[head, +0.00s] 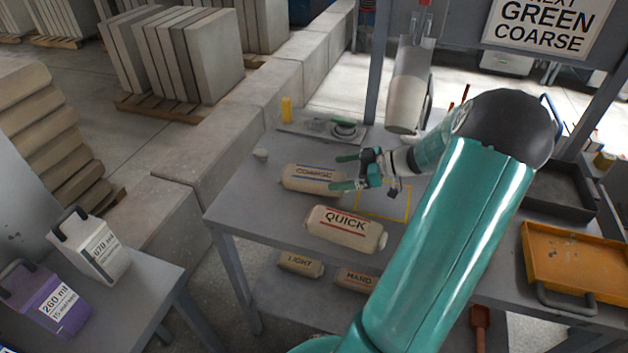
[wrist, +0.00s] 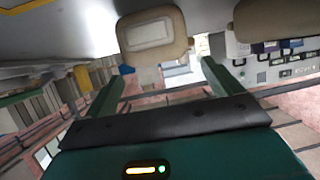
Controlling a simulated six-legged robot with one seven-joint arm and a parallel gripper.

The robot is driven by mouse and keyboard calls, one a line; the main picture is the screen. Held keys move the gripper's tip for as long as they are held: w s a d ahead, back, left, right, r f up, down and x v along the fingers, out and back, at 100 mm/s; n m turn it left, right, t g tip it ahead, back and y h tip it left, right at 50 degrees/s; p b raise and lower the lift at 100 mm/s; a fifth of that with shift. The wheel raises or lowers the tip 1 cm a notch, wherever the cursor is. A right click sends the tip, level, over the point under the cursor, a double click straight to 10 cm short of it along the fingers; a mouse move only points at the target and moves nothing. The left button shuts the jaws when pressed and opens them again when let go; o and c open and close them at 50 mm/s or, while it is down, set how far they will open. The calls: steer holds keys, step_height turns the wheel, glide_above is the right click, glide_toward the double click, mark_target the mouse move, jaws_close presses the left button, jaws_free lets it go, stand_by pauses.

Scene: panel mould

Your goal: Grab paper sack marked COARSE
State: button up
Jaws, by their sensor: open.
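The paper sack marked COARSE (head: 305,179) is beige with a blue stripe and lies on its side on the grey table. My gripper (head: 344,172) is at the sack's right end, its two green fingers apart with nothing held between them. In the upside-down wrist view my gripper (wrist: 160,86) also shows open. A beige sack end with a pale panel (wrist: 150,34) faces the gap there, apparently the COARSE sack, but no lettering reads. Whether a finger touches it cannot be told.
The QUICK sack (head: 346,228) lies close in front. The LIGHT (head: 300,264) and HARD (head: 357,279) sacks lie on the lower shelf. A grey bucket-like vessel (head: 408,92) hangs behind my arm. A yellow outline (head: 408,204) marks the tabletop. An orange tray (head: 570,264) stands right.

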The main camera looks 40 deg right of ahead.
mark_target(320, 174)
steer(key=x, duration=0.5)
steer(key=shift+w+a+r, duration=0.1)
steer(key=shift+w+a, duration=0.1)
steer(key=shift+a, duration=0.05)
steer(key=c, duration=1.6)
